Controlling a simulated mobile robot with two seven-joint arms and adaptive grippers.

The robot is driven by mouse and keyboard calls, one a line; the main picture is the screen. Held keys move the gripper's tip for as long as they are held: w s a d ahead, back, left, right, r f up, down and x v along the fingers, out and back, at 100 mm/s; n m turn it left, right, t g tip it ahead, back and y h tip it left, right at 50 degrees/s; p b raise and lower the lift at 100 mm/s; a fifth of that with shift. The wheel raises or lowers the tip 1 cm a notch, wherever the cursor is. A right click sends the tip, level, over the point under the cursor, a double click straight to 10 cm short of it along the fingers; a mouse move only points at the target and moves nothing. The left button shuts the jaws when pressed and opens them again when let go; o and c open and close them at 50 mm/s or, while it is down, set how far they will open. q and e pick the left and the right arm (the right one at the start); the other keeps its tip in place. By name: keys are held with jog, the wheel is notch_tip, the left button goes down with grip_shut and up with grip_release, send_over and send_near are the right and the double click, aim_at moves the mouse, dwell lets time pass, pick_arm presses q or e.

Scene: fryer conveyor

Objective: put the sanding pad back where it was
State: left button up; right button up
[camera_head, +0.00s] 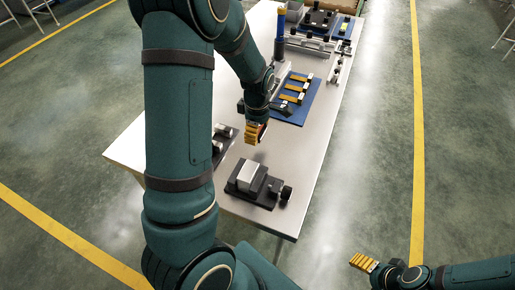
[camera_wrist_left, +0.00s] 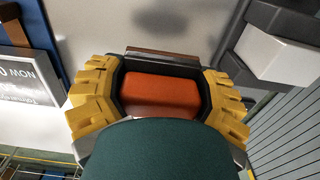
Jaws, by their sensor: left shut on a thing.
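The sanding pad (camera_wrist_left: 161,92) shows in the left wrist view as an orange-red block with a brown strip at its far edge. My left gripper (camera_wrist_left: 160,98) is shut on it, with yellow fingers on both sides. In the head view my left gripper (camera_head: 256,134) hangs over the workbench (camera_head: 320,150), between the blue mat (camera_head: 314,98) and a dark vise-like fixture (camera_head: 250,179). The pad is mostly hidden there. A shadow on the bench suggests the pad is held above the surface. My right gripper (camera_head: 364,263) is beyond the bench's right side, over the floor; its opening is unclear.
The blue mat holds several yellow-and-grey tools. A blue upright cylinder (camera_head: 280,38) stands behind it. Dark fixtures sit at the far end, and another dark part (camera_head: 222,138) lies partly behind my left arm. Bare bench lies right of the gripper.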

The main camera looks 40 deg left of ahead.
aim_at(258, 149)
pick_arm(q)
notch_tip(258, 149, down, 7)
jog(key=shift+f+b, duration=0.2)
jog(key=shift+b, duration=0.65)
jog(key=shift+r, duration=0.1)
jog(key=o, duration=1.3)
jog(key=shift+c, duration=0.2)
jog(key=shift+r, duration=0.1)
notch_tip(258, 149, up, 12)
jog(key=p, duration=0.3)
